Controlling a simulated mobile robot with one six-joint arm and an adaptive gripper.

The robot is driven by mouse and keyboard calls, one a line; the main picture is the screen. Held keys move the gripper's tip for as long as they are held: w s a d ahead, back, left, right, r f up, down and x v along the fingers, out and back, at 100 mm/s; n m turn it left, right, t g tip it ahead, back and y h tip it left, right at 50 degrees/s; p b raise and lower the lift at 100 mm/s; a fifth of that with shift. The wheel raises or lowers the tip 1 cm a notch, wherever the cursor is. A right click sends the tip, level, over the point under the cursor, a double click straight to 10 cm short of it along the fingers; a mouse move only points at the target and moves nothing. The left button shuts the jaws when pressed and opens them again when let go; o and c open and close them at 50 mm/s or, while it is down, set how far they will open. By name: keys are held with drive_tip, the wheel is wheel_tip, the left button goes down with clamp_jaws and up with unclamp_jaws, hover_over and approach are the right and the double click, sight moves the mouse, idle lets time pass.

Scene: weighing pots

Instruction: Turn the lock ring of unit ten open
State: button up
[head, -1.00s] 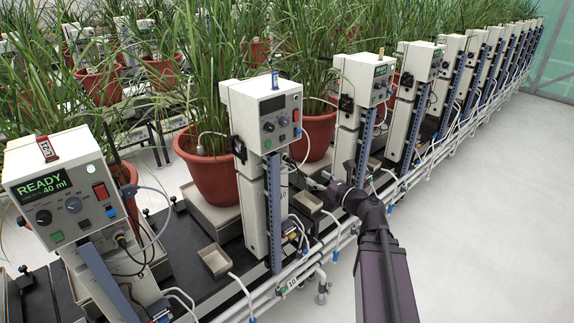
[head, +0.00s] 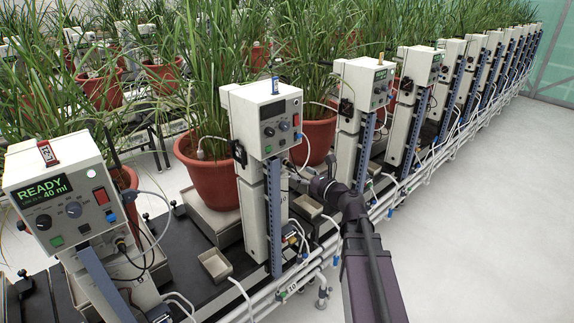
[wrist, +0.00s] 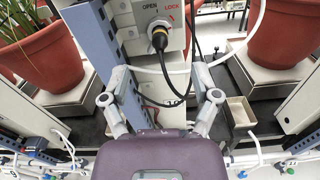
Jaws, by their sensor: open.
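Unit ten (head: 256,205) is the cream column in the middle of the head view, with a "10" tag (head: 292,289) on the pipe below it. In the wrist view its panel (wrist: 127,22) carries the words OPEN and LOCK. The lock ring (wrist: 159,30) sits there around a round connector with a gold band, and a black cable hangs from it. My gripper (wrist: 161,97) is open and empty, its two fingers apart below the ring and not touching it. In the head view my gripper (head: 301,180) is at the right side of unit ten; the ring is hidden there.
A black cable and a pale hose (wrist: 231,58) cross the space near my fingers. A blue slotted rail (wrist: 98,45) stands left of the panel. Red pots (head: 212,172) stand behind the units. White pipes run along the front, and the floor at the right (head: 480,200) is clear.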

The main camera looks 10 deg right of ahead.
sight(291, 166)
drive_tip(key=x, duration=0.7)
drive_tip(key=shift+w, duration=0.15)
clamp_jaws()
